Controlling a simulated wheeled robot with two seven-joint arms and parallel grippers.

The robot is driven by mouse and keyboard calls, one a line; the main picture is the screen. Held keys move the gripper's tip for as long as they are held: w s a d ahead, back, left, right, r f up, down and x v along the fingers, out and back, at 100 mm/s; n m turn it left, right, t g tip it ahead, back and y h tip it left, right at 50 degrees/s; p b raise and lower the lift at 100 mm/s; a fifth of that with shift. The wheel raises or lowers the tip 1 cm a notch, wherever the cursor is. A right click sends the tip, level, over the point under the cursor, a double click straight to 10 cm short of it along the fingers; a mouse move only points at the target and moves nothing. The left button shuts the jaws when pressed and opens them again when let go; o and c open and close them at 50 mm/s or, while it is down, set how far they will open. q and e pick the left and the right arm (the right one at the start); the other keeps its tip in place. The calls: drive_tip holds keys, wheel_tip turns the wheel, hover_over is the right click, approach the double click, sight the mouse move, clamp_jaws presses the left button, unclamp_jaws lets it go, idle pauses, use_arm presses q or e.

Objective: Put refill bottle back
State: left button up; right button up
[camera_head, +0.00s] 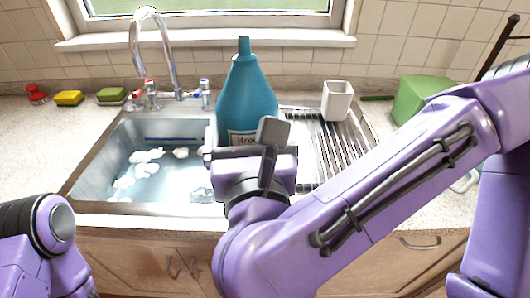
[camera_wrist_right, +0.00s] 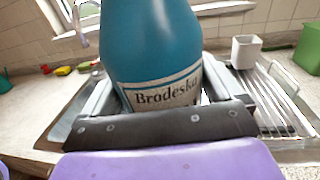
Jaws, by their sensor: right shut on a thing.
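The refill bottle (camera_head: 246,95) is a large teal bottle with a narrow neck and a pale label, upright between the sink basin and the drainboard. My right gripper (camera_wrist_right: 152,100) is shut on the bottle's lower part, one finger on each side. In the head view my right wrist hides the bottle's base, so I cannot tell whether it touches the surface. My left arm shows at the lower left of the head view, but its gripper is out of view.
The sink basin (camera_head: 95,172) holds water and foam, with a faucet (camera_head: 152,45) behind it. A white cup (camera_head: 336,100) stands on the ribbed drainboard (camera_head: 330,150). A green box (camera_head: 418,98) is at the right. Sponges (camera_head: 69,98) lie at the back left. Counter at left is clear.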

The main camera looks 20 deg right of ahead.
drive_tip(key=shift+w+d+f+p, duration=0.2)
drive_tip(key=shift+w+d+p, duration=0.1)
drive_tip(key=shift+w+d, duration=0.2)
drive_tip(key=shift+w+d+f+p, duration=0.2)
drive_tip(key=shift+w+d+p, duration=0.05)
drive_tip(key=shift+w+d, duration=0.2)
drive_tip(key=w+d+f+p, duration=0.2)
drive_tip(key=w+f+p, duration=0.1)
drive_tip(key=f, duration=0.3)
drive_tip(key=w+d+f+p, duration=0.3)
drive_tip(key=w+f+p, duration=0.1)
drive_tip(key=w+f, duration=0.1)
drive_tip(key=shift+w+d+f, duration=0.25)
drive_tip(key=shift+w+f, duration=0.1)
drive_tip(key=shift+f, duration=0.05)
drive_tip(key=shift+f, duration=0.1)
